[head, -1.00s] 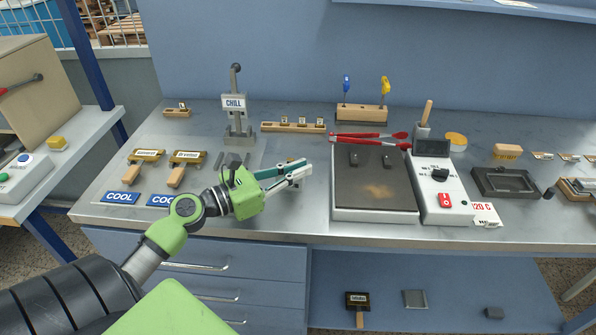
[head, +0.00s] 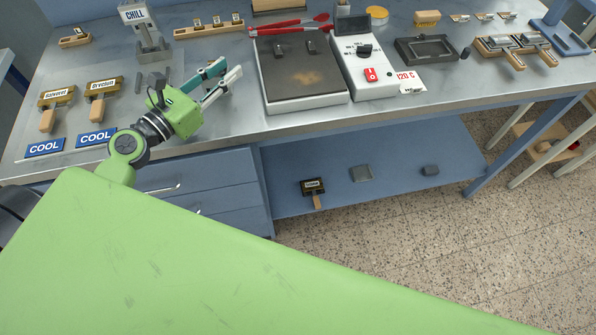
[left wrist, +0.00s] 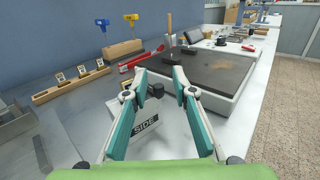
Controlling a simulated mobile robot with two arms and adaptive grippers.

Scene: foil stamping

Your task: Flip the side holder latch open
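My left gripper (head: 232,67) is over the bench, just left of the hot plate (head: 300,75); its two teal-and-white fingers are apart. In the left wrist view, a pale block labelled SIDE (left wrist: 144,128) is partly visible beneath and between the fingers of the left gripper (left wrist: 157,74). A small dark knob (left wrist: 157,90) shows between the fingertips; I cannot tell whether it is the latch or whether a finger touches it. Nothing is seen gripped. In the head view the SIDE block is hidden by the gripper. My right gripper is out of view.
The CHILL stand (head: 146,32) is behind and left of the gripper. Red tongs (head: 290,25) lie behind the hot plate, and a controller with a red switch (head: 371,75) is right of it. Two wooden-handled stamps (head: 103,90) lie at left.

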